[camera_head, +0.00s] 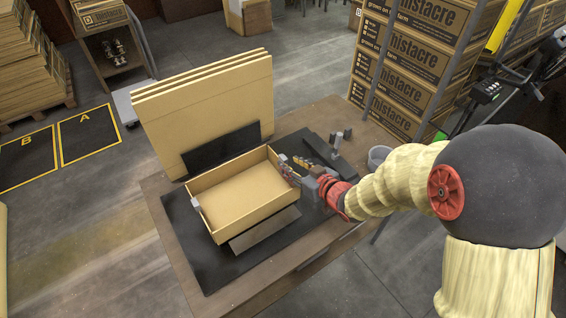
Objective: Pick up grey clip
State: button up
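A small light-grey clip (196,204) sits on the left wall of the open cardboard tray (215,233). Another small grey item (339,140) stands on the table to the right of the tray, and I cannot tell whether it is also a clip. My gripper (289,168) is at the tray's right wall, near its upper right corner, across the tray from the left clip. Its fingers are small and dark here, and I cannot tell whether they are open or hold anything at that wall.
The tray stands on a black mat (187,240) on a brown table (160,238). Tall flat cardboard sheets (210,105) stand behind it. A grey round container (378,157) is right of my gripper. Stacked printed boxes (408,75) rise at the back right. The tray's inside is empty.

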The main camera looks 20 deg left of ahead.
aim_at(286, 162)
jog(key=b+x, duration=0.2)
jog(key=x, duration=0.3)
jog(key=shift+w+a+f, duration=0.2)
jog(key=shift+a+f, duration=0.05)
jog(key=shift+f, duration=0.1)
jog(key=shift+r, duration=0.1)
jog(key=shift+c, duration=1.3)
grip_shut()
